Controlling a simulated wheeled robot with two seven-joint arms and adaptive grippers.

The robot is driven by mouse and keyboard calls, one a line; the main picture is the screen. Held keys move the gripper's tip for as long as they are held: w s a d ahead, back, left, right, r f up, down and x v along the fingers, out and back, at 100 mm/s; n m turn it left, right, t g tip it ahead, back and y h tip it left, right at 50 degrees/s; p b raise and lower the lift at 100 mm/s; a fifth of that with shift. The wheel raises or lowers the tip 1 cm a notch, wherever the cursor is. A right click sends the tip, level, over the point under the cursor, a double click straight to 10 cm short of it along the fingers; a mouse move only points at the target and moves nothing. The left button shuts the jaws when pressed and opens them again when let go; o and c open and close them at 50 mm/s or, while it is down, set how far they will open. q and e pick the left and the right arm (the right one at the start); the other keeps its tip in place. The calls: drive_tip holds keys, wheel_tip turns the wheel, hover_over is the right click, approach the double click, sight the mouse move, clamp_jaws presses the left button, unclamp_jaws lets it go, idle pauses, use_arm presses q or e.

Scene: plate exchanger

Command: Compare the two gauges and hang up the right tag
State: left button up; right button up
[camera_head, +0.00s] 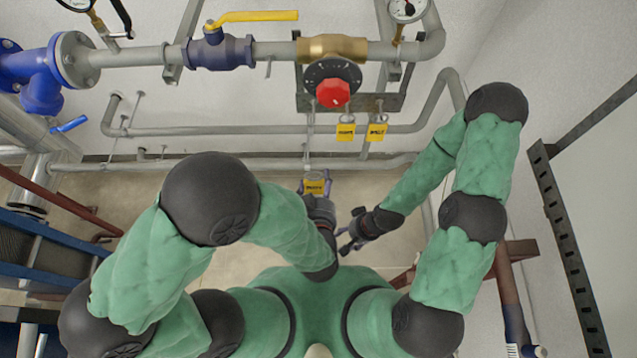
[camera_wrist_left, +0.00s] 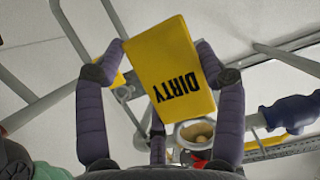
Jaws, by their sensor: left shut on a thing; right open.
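My left gripper (camera_head: 315,190) is shut on a yellow tag (camera_head: 314,186), held below the pipes. In the left wrist view the held tag (camera_wrist_left: 170,65) reads DIRTY, upside down, between the fingers. Two other yellow tags, a left one (camera_head: 345,132) and a right one (camera_head: 376,132), hang side by side under the valve bracket; their words are too small to read. My right gripper (camera_head: 350,241) is open and empty, lower right of the left one.
A brass valve with a red knob (camera_head: 332,93) sits on the bracket (camera_head: 390,102). A blue valve with a yellow handle (camera_head: 258,16) is to its left. Grey pipes run along the wall. A dark perforated rail (camera_head: 568,250) stands at the right.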

use_arm(q)
drive_tip(key=w+b, duration=0.2)
drive_tip(key=w, duration=0.6)
idle(2.5)
drive_tip(key=w+b, duration=0.2)
drive_tip(key=w, duration=0.8)
idle(3.4)
